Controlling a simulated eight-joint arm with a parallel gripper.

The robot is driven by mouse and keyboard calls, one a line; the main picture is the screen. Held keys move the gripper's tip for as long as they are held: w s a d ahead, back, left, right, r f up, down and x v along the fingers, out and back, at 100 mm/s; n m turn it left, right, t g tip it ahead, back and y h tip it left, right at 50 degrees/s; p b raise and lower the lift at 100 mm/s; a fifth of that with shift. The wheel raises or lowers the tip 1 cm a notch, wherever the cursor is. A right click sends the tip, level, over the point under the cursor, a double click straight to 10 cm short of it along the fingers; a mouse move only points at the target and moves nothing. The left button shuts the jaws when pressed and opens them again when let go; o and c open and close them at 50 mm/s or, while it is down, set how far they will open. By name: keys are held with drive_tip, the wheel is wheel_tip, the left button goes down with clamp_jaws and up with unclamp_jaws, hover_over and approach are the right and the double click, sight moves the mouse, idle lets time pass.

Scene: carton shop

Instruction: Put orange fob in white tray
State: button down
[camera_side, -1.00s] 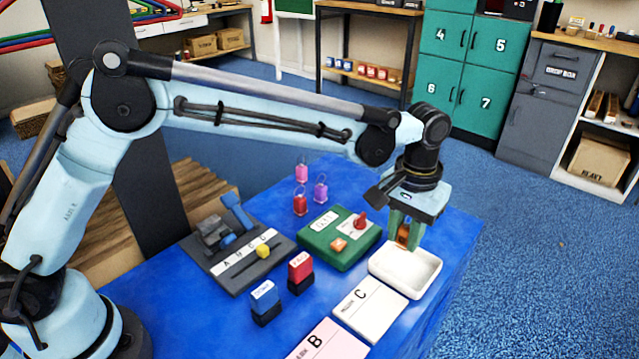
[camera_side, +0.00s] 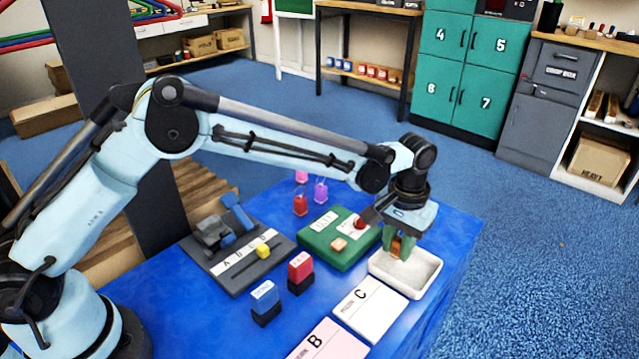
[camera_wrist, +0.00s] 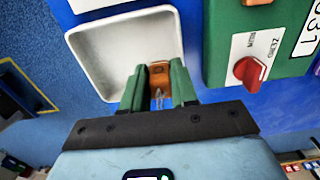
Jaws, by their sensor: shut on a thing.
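The orange fob (camera_wrist: 159,74) is between the green fingers of my gripper (camera_wrist: 158,88) in the wrist view, with a small metal ring at its near end. My gripper (camera_side: 402,247) is shut on it. The white tray (camera_side: 425,284) lies on the blue table; in the side view the fingers and the fob (camera_side: 396,246) are at its far left part, low by the rim. In the wrist view the tray (camera_wrist: 82,62) is empty where it shows, and the fob overlaps its lower right part. I cannot tell whether the fob touches the tray floor.
A green box (camera_side: 322,246) with a red knob (camera_side: 359,223) stands just left of the tray. A white card marked C (camera_side: 370,307) lies in front of the tray. Red and purple fobs (camera_side: 320,192) stand behind the green box. The table's right edge is close.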

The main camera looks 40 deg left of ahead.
sight(399, 240)
drive_tip(key=c, duration=0.9)
unclamp_jaws()
wheel_tip(399, 240, up, 12)
drive_tip(key=s+a+r+t, duration=0.2)
drive_tip(key=s+a+r, duration=0.1)
drive_tip(key=a+r, duration=0.3)
drive_tip(key=shift+s+a+f+t, duration=0.9)
drive_tip(key=shift+s+a, duration=1.6)
drive_tip(key=shift+s, duration=0.15)
drive_tip(key=shift+s+a+f+t, duration=0.85)
drive_tip(key=shift+s+a+f, duration=0.1)
drive_tip(key=shift+s+a, duration=1.65)
drive_tip(key=shift+s+a+f+t, duration=0.9)
drive_tip(key=shift+s+a, duration=1.45)
drive_tip(key=shift+s, duration=0.4)
